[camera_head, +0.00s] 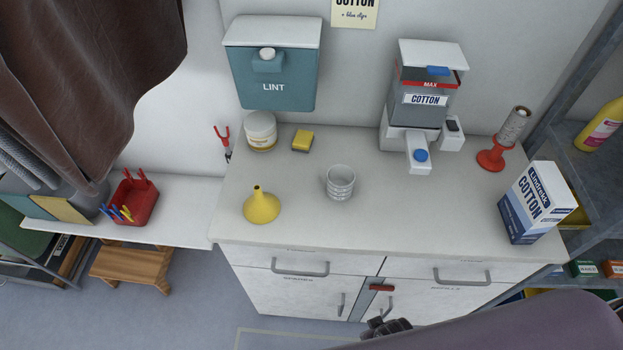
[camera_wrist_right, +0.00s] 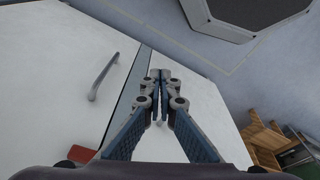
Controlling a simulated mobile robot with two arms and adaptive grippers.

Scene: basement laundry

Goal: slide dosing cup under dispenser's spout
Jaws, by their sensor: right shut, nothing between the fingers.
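The dosing cup (camera_head: 340,183) is a clear ribbed cup standing upright on the middle of the countertop. The dispenser (camera_head: 418,95) stands at the back right against the wall, with a COTTON label and a red MAX line. Its white spout part (camera_head: 418,160) with a blue button juts out at the front. The cup is apart from it, to the left and nearer the front. My right gripper (camera_wrist_right: 160,75) is shut and empty in the wrist view, in front of the cabinet doors. In the head view my right arm (camera_head: 500,325) crosses the lower right. My left gripper is not in view.
A yellow funnel (camera_head: 262,207) stands left of the cup. A white jar (camera_head: 260,131) and a sponge (camera_head: 302,140) are behind it. A lint roller on a red stand (camera_head: 493,157) and a COTTON box (camera_head: 537,203) stand at the right. The counter between cup and dispenser is clear.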

